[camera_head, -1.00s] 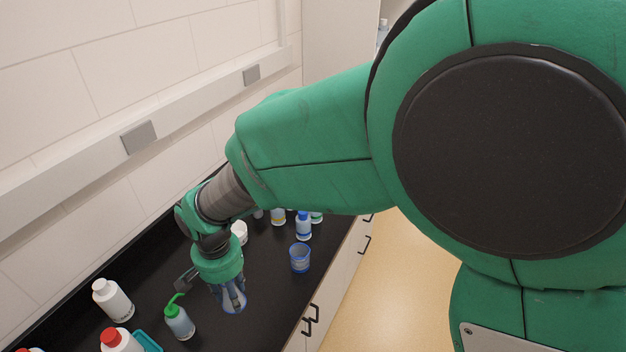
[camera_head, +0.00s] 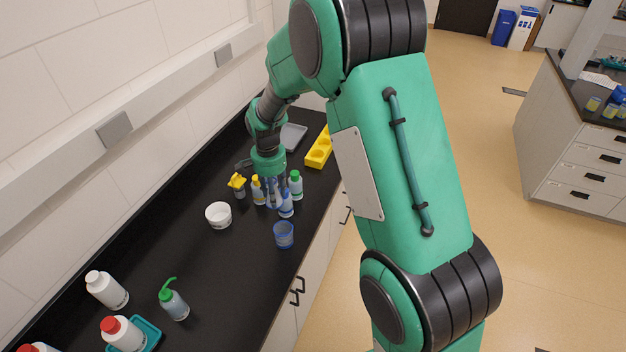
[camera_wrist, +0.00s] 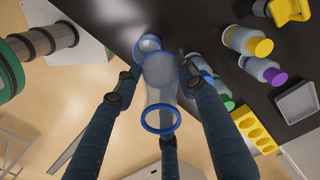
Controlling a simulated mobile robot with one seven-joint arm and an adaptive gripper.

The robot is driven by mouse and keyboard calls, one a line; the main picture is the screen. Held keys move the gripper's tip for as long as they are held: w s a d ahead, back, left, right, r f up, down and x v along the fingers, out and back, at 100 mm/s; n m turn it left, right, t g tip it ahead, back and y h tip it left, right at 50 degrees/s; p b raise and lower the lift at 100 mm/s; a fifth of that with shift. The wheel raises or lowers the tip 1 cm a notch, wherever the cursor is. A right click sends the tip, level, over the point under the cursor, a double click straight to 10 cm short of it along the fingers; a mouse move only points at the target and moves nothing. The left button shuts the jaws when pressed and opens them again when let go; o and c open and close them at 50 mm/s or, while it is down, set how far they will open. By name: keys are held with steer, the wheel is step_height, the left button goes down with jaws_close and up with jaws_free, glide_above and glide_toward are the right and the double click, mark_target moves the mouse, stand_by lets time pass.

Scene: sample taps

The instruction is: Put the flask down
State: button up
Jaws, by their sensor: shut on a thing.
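The flask (camera_wrist: 160,80) is clear with a blue rim, and its mouth faces the wrist camera. My gripper (camera_wrist: 165,95) is shut on it, with dark fingers around its sides. In the head view my gripper (camera_head: 272,184) points down over the black bench (camera_head: 245,260), among the small bottles in the picture. The flask is hard to make out there, and I cannot tell whether its base touches the bench.
Several capped bottles (camera_head: 296,186) stand close around my gripper. A blue cup (camera_head: 284,235) and a white bowl (camera_head: 218,215) stand nearer. A yellow rack (camera_head: 320,150) and a grey tray (camera_head: 294,136) lie beyond. Bare bench shows between the bowl and the green-topped wash bottle (camera_head: 174,303).

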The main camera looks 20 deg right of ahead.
steer(key=w+d+f+m+p, duration=0.1)
steer(key=w+d+f+m, duration=0.15)
steer(key=d, duration=0.75)
steer(key=w+d+f+m+p, duration=0.15)
steer(key=w+d, duration=0.25)
steer(key=d, duration=0.5)
steer(key=f, duration=0.7)
steer(key=d+f, duration=0.1)
steer(key=f, duration=0.2)
steer(key=shift+w+d+f, duration=0.1)
steer(key=shift+f, duration=0.1)
steer(key=shift+w, duration=0.1)
steer(key=shift+w+d+f+p, duration=0.25)
steer(key=shift+w+d+p, duration=0.3)
steer(key=shift+w, duration=1.9)
steer(key=shift+w+d+f+p, duration=0.25)
steer(key=shift+w+d+p, duration=0.2)
steer(key=shift+w, duration=2.05)
steer(key=shift+w+d+f+p, duration=0.25)
steer(key=shift+w+d+p, duration=0.3)
steer(key=shift+w, duration=1.9)
steer(key=shift+w+d, duration=0.1)
steer(key=shift+w, duration=0.05)
steer(key=shift+w, duration=0.2)
steer(key=shift+f+p, duration=0.45)
steer(key=shift+f, duration=1.3)
